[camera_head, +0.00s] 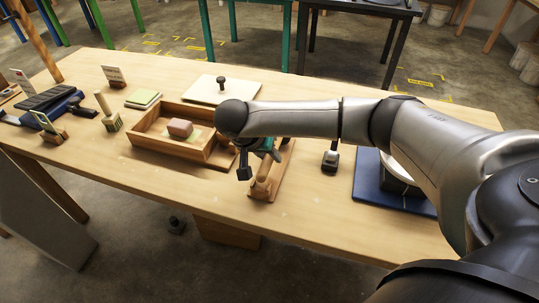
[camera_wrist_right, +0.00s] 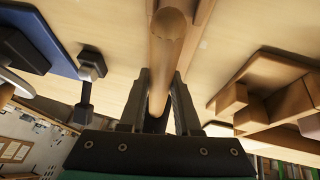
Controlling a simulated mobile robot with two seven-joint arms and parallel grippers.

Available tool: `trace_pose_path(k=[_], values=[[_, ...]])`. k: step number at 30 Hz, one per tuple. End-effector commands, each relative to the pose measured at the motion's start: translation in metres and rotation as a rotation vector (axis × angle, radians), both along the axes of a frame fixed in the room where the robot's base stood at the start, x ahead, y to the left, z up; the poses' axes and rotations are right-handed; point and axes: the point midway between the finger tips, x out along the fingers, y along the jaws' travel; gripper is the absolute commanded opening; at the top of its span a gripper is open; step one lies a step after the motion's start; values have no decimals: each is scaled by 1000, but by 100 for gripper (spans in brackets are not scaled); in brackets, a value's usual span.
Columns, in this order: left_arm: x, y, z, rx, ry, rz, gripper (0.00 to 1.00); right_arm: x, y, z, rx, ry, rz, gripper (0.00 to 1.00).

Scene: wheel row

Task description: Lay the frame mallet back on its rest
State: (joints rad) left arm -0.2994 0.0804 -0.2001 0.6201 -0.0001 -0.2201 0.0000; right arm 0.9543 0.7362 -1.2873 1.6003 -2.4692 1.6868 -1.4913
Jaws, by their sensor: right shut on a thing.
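The wooden mallet shows in the right wrist view as a round pale-brown handle (camera_wrist_right: 167,45) pointing away from my gripper. My right gripper (camera_wrist_right: 160,100) is shut on this handle, with one dark finger on each side. The mallet's head is not clearly seen. In the head view my right gripper (camera_head: 260,158) is low over a narrow wooden board (camera_head: 284,160), apparently the rest, largely covered by the wrist. A wooden piece (camera_head: 264,184) stands at its near end. I cannot tell whether the mallet touches the board. My left gripper is not in view.
A wooden tray (camera_head: 150,143) holding a block (camera_head: 180,128) stands close left of the gripper. A dark-handled tool (camera_head: 330,158) and a blue mat (camera_head: 366,186) are to the right. A brush (camera_head: 108,115) stands at left. The table's front edge is near the board.

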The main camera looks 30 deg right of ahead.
Motion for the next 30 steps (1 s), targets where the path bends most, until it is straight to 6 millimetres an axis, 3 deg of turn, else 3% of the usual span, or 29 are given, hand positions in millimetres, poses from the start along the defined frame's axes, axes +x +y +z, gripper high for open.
trace_pose_path(k=[30], values=[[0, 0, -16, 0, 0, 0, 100, 1, 0, -19, -1, -3, -1, 0]])
